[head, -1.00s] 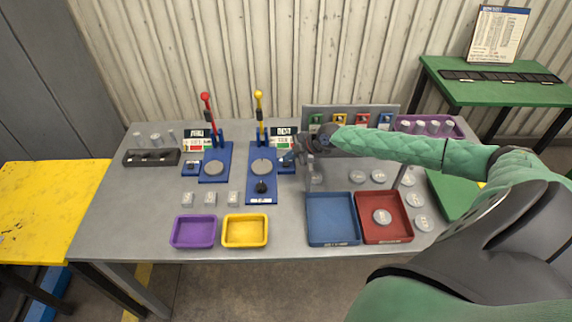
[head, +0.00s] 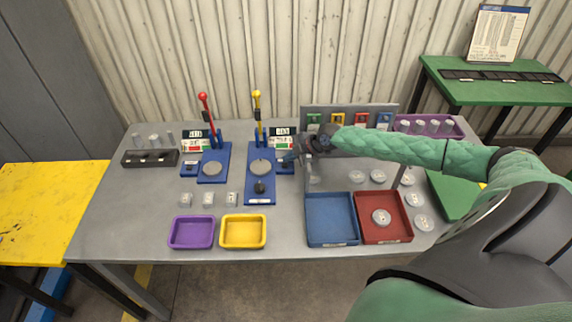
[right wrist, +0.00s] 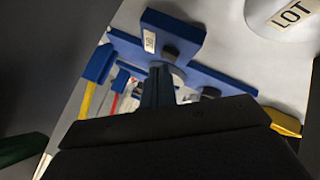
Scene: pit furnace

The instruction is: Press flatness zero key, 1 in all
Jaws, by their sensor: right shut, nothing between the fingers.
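The right measuring station (head: 260,190) is a blue base with a yellow-knobbed lever and a small display (head: 283,132). A small blue key block (head: 285,168) sits at its right side. The left station (head: 214,165) has a red-knobbed lever, a display and its own blue key block (head: 190,169). I cannot read which key is for flatness. My right gripper (head: 291,157) is shut and empty, close to the right station's key block. In the right wrist view, the shut fingers (right wrist: 157,88) point toward a labelled blue block with a dark round button (right wrist: 168,52). Contact cannot be told.
A blue tray (head: 331,241) and a red tray (head: 384,237) stand at the front right, with round discs nearby. Purple (head: 192,245) and yellow (head: 243,245) trays stand at the front left. A grey rack (head: 350,112) with coloured frames stands behind my right forearm.

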